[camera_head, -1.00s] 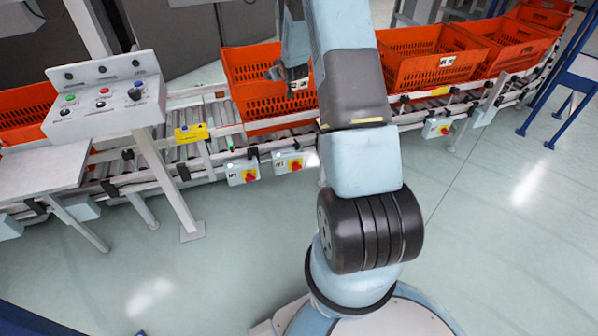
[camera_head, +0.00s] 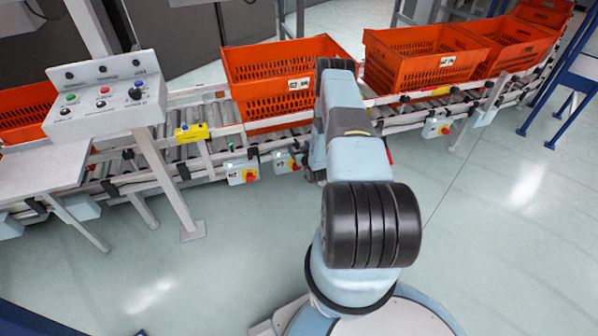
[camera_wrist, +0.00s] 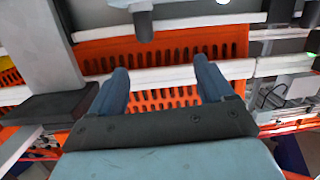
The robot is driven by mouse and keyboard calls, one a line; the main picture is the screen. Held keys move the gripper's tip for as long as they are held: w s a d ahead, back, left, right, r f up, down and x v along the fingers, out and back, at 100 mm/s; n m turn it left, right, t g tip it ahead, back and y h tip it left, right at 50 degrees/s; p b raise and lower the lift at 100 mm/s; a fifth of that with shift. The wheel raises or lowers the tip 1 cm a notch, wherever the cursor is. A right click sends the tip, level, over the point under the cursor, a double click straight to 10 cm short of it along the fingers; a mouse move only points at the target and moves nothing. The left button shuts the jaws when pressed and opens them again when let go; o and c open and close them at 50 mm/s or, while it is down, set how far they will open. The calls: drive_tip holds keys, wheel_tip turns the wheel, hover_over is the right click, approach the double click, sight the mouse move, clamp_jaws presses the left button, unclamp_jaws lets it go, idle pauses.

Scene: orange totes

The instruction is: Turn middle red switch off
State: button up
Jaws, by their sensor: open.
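Grey switch boxes with red knobs on yellow plates hang along the conveyor's front rail in the head view. One is the left switch box (camera_head: 242,172), one the middle switch box (camera_head: 287,161), and one the right switch box (camera_head: 437,127). The knob position of the middle one is too small to read, and my arm stands close to its right side. My gripper (camera_wrist: 163,85) shows in the wrist view with its two blue fingers apart and nothing between them. In the head view my arm mostly hides it. I cannot make out a red knob in the wrist view.
Orange totes, such as the tote behind the middle switch (camera_head: 285,75), sit on the roller conveyor. A control panel (camera_head: 104,95) on a post stands at the left. A yellow box (camera_head: 191,133) sits on the rail. The floor in front is clear.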

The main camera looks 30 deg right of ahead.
drive_tip(key=m+t+h, duration=0.2)
approach(297, 167)
drive_tip(key=w+d, duration=0.1)
drive_tip(key=w, duration=0.7)
drive_tip(key=shift+d+f, duration=0.25)
drive_tip(key=shift+d, duration=0.1)
drive_tip(key=shift+c, duration=0.3)
